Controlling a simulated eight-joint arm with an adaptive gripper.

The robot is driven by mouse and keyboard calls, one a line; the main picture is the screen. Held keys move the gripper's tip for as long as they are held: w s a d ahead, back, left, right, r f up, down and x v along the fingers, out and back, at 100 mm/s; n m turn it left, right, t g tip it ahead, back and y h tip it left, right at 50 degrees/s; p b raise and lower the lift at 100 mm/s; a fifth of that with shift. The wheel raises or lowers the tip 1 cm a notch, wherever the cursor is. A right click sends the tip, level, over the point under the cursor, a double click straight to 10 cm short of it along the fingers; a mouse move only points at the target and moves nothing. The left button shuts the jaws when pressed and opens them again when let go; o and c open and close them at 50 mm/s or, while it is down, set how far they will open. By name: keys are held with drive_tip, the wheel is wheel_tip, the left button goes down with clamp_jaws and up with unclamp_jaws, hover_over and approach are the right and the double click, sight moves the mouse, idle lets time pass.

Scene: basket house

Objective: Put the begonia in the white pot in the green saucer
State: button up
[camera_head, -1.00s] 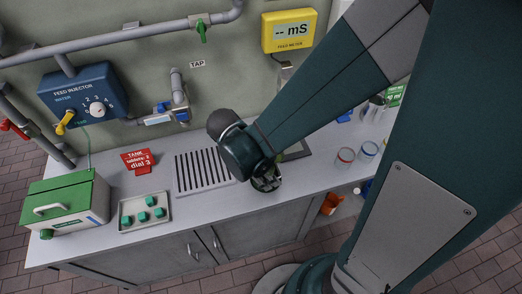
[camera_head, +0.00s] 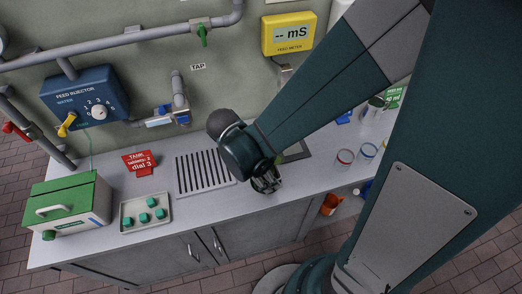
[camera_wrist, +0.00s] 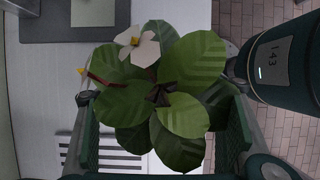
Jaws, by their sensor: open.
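The begonia (camera_wrist: 180,110), with broad green leaves and white flowers with yellow centres, fills the middle of the wrist view. Its leaves lie between the two fingers of my gripper (camera_wrist: 160,122), which is open around the plant. The leaves hide what is below them, so I cannot see its pot or whether the fingers touch it. In the head view my gripper (camera_head: 266,184) is low over the front of the counter, right of the slotted drainer, and the begonia cannot be made out there. I cannot make out the green saucer in either view.
The slotted drainer (camera_head: 203,172) lies left of my gripper. Further left are a tray (camera_head: 126,208) of green cubes, a red sign (camera_head: 139,162) and a green-lidded box (camera_head: 68,206). Cups (camera_head: 345,157) stand to the right. My arm covers part of the counter.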

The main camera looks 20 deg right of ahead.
drive_tip(key=p+v, duration=0.1)
drive_tip(key=v, duration=1.1)
drive_tip(key=shift+p, duration=0.4)
drive_tip(key=shift+d, duration=0.1)
drive_tip(key=d+r+m+t+y, duration=0.4)
drive_tip(key=d+r+m+t, duration=0.3)
drive_tip(key=m, duration=1.1)
drive_tip(key=shift+s+d+r+y, duration=0.35)
drive_tip(key=shift+d+r, duration=1.3)
drive_tip(key=shift+r, duration=1.75)
